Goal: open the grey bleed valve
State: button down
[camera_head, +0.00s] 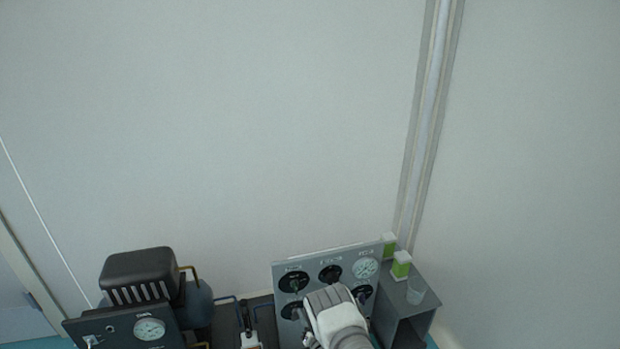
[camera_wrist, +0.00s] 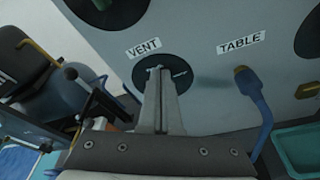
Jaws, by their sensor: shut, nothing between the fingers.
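A grey upright panel (camera_head: 328,250) bears several black round dials with knobs and a white gauge. In the wrist view, a black dial (camera_wrist: 183,73) sits below the label "VENT" on this panel (camera_wrist: 220,105). My gripper (camera_wrist: 160,72) is shut and empty, its two fingers together, with the tips in front of that dial. The fingers hide much of the dial and any handle on it. I cannot tell whether the tips touch it. No part is labelled as the bleed valve, so I cannot tell for sure which it is. In the head view my arm covers the panel's lower middle.
A blue hose (camera_wrist: 259,110) with a brass fitting leaves the panel below the "TABLE" label. A black-topped compressor (camera_head: 138,272) with a gauge stands left. A wall rises behind.

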jog(key=shift+a+f, duration=0.2)
jog(key=shift+f, duration=0.4)
dwell(0.8)
jog(key=shift+d+f, duration=0.2)
jog(key=shift+d, duration=0.1)
dwell(0.6)
jog(key=shift+r, duration=0.15)
jog(key=shift+d+r, duration=0.25)
jog(key=shift+d, duration=0.05)
jog(key=p+v, duration=0.1)
jog(key=v, duration=0.1)
jog(key=p+v, duration=0.1)
jog(key=f+p+v, duration=0.1)
jog(key=v, duration=0.1)
jog(key=shift+s+a, duration=0.15)
jog(key=shift+s, duration=0.4)
jog(key=shift+s, duration=0.1)
